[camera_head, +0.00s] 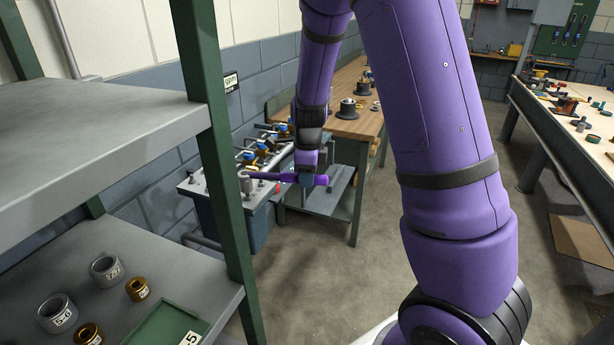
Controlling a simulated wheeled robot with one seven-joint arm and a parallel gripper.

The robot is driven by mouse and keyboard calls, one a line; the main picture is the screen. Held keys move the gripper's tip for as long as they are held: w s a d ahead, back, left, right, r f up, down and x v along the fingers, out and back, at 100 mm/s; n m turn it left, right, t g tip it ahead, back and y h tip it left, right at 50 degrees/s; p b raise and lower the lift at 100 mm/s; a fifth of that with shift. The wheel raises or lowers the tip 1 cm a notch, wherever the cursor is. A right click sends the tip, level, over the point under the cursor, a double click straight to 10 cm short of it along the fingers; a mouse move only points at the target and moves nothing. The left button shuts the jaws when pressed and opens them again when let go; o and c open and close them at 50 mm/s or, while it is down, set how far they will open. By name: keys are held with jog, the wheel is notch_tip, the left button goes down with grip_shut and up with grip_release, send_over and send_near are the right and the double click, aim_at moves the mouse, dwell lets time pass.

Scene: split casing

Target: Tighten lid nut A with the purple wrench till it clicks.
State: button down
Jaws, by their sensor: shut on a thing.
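The purple wrench (268,176) lies roughly level in my gripper (306,178), which is shut on it near its right end. The wrench reaches left over a dark casing (226,218) with a light grey top. Its left end is close to a grey upright, nut-like part (245,182) on that top. I cannot tell whether the two touch, and no letter A is readable. My gripper is at the casing's right side, and the fingers partly hide the wrench.
Blue and brass fittings (262,150) stand behind the wrench. A wooden workbench (345,122) is behind my gripper. A green shelf post (221,150) and shelf with grey and brass rings (106,269) fill the left. The floor (330,270) is clear at front centre.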

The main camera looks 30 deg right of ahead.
jog(key=shift+f, duration=1.5)
